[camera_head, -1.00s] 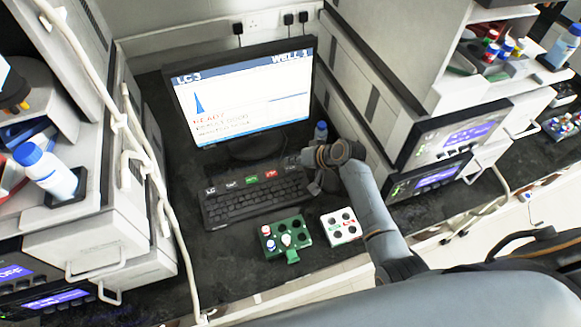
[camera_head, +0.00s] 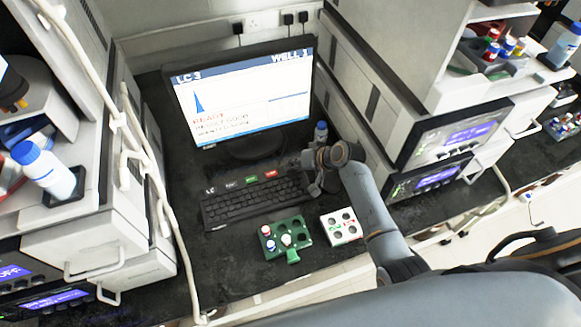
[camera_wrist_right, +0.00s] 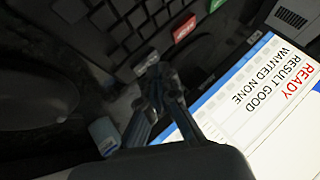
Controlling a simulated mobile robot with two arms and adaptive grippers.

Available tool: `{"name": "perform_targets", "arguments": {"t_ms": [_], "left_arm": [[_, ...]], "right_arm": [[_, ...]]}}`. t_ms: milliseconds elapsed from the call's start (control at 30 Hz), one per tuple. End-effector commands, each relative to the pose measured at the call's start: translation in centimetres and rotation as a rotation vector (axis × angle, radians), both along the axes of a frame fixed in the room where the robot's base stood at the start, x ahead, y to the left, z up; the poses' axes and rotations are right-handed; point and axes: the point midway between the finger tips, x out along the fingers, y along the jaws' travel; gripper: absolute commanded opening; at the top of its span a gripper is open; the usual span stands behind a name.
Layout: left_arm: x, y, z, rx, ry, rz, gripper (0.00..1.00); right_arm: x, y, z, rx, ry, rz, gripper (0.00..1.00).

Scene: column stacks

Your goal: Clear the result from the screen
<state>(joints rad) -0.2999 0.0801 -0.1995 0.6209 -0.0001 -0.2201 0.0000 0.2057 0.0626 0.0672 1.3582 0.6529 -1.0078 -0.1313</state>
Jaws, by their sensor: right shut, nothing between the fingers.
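The monitor (camera_head: 245,95) shows LC 3, WELL 1, a blue peak and a red READY line. In the right wrist view the screen (camera_wrist_right: 265,95) reads READY, RESULT GOOD, WANTED NONE. The black keyboard (camera_head: 255,203) lies in front of it. Behind its keys is a row of labelled blocks, including a green one (camera_head: 251,180) and a red one (camera_head: 271,174); the red one also shows in the wrist view (camera_wrist_right: 185,28). My right gripper (camera_wrist_right: 155,75) is shut and empty, beside a small pale grey patch near the keyboard's right end. I cannot tell whether it touches. My left gripper is out of view.
A green rack (camera_head: 285,240) with several capped vials and a white four-hole block (camera_head: 341,227) stand in front of the keyboard. A blue-capped bottle (camera_head: 321,133) stands right of the monitor. Instrument cabinets close in both sides; white tubing (camera_head: 160,215) hangs at left.

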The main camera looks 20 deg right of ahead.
Motion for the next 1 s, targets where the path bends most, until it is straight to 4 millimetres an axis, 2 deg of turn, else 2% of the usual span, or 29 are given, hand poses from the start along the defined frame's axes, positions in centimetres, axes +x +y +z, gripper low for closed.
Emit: {"name": "perform_targets", "arguments": {"t_ms": [1000], "left_arm": [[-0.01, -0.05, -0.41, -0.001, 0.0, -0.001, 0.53]], "right_arm": [[-0.02, 0.01, -0.73, 0.0, 0.001, 0.001, 0.0]]}}
